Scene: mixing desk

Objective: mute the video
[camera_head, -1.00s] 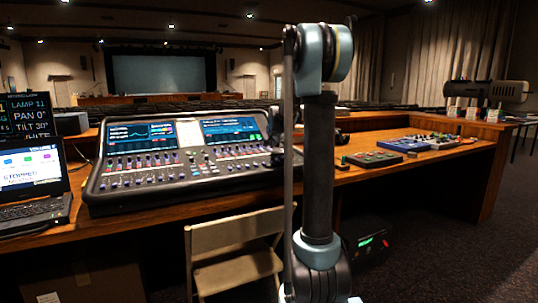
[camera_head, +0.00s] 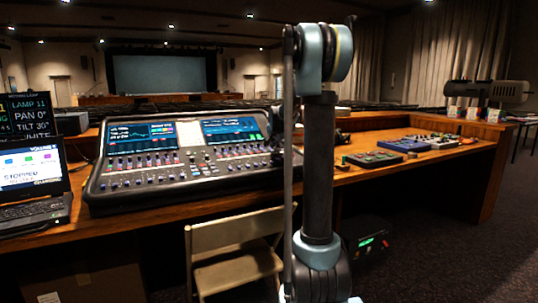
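A black laptop (camera_head: 34,190) stands open at the left end of the desk, cut by the picture's left edge. Its lit screen (camera_head: 32,169) shows a row of small coloured buttons and the word "STOPPED"; the smaller text is hard to read. A large mixing console (camera_head: 185,160) with two lit screens and many faders lies right of the laptop. My arm stands upright in the middle, in front of the console's right end. Dark shapes show beside and behind the arm, and my gripper (camera_head: 277,150) may be among them, but its fingers are not clear.
A dark monitor (camera_head: 31,115) with lamp readouts stands behind the laptop. A folding chair (camera_head: 236,253) stands before the desk. Small control boxes (camera_head: 374,158) and (camera_head: 405,145) lie on the desk's right part. A black box with a green light (camera_head: 368,243) is on the floor.

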